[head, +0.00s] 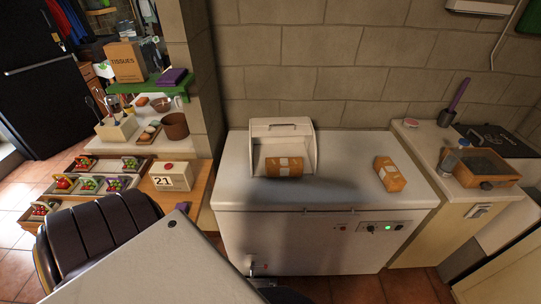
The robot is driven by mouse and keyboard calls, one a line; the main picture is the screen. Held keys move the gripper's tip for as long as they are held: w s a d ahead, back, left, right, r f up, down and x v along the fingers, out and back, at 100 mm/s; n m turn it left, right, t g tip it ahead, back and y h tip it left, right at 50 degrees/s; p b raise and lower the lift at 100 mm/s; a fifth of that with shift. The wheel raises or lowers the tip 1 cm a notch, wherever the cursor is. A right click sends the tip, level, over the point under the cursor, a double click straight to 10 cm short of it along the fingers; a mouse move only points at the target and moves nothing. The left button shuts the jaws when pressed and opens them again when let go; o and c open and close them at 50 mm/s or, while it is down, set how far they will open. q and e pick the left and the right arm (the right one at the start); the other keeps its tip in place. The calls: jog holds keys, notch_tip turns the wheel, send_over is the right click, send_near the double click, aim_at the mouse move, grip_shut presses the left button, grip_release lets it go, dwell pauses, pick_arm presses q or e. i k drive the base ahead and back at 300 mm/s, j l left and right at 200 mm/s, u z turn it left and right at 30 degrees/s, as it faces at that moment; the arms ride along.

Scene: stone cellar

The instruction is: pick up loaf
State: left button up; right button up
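One loaf (284,166), orange-brown with a pale band on it, sits at the front of an open white bread bin (282,128). A second similar loaf (389,174) lies to the right on the bare top of the white chest freezer (341,190). The bin stands on the same freezer top, against the wall side. Neither of my grippers shows in the head view, so I cannot see what they hold.
Right of the freezer, a counter holds a brown-framed tray (485,168) and a dark cup with a purple-handled tool (446,117). At left are a dark chair (95,235), produce crates and a calendar box (171,177). The freezer top between the loaves is clear.

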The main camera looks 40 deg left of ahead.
aim_at(275, 167)
jog(key=i+l+u, duration=0.2)
jog(key=u, duration=0.15)
jog(key=i+l+u, duration=0.15)
jog(key=l+u, duration=0.15)
jog(key=i+l+u, duration=0.15)
jog(key=l+u, duration=0.5)
jog(key=i+l, duration=0.05)
jog(key=l, duration=0.1)
